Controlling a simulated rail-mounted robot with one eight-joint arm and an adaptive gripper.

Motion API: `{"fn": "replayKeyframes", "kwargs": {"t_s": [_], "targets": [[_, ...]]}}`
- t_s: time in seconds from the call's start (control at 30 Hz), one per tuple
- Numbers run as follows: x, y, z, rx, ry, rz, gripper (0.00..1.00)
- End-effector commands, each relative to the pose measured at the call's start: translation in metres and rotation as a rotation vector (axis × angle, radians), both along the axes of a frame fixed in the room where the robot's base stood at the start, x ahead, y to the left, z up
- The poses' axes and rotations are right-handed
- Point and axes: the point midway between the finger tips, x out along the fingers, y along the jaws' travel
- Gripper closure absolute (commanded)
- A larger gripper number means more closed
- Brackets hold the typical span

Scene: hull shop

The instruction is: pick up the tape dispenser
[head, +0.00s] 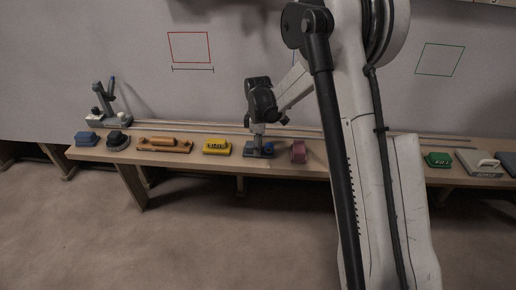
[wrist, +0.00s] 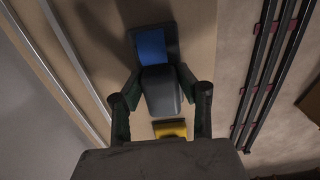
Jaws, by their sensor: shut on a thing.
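A dark grey object with a blue part (head: 267,150), which looks like the tape dispenser, sits at the middle of the long wooden bench (head: 180,159). In the wrist view its blue face (wrist: 151,47) lies just beyond a rounded grey part (wrist: 160,90). My gripper (head: 258,141) points down onto it from above. In the wrist view my gripper's two dark fingers (wrist: 160,92) are shut on the rounded grey part, one on each side. The object appears to be still at the bench top; any gap under it cannot be told.
A yellow block (head: 217,146) is close on the left and a pink object (head: 298,152) close on the right. Further left are a wooden-handled tool (head: 163,143) and a blue block (head: 87,139). A green block (head: 438,160) lies right of my arm.

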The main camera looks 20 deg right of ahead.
Motion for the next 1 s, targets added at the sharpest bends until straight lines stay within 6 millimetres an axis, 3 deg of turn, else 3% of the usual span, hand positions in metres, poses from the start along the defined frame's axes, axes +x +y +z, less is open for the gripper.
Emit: {"fn": "replayKeyframes", "kwargs": {"t_s": [0.23,0.43,0.8,1.0], "targets": [[-0.001,0.0,0.013,0.0,0.001,0.0,0.96],[0.0,0.0,0.045,0.0,0.0,0.0,0.96],[-0.035,0.07,0.089,0.0,0.0,0.004,0.96],[-0.047,0.094,0.104,0.0,0.0,0.003,0.96]]}}
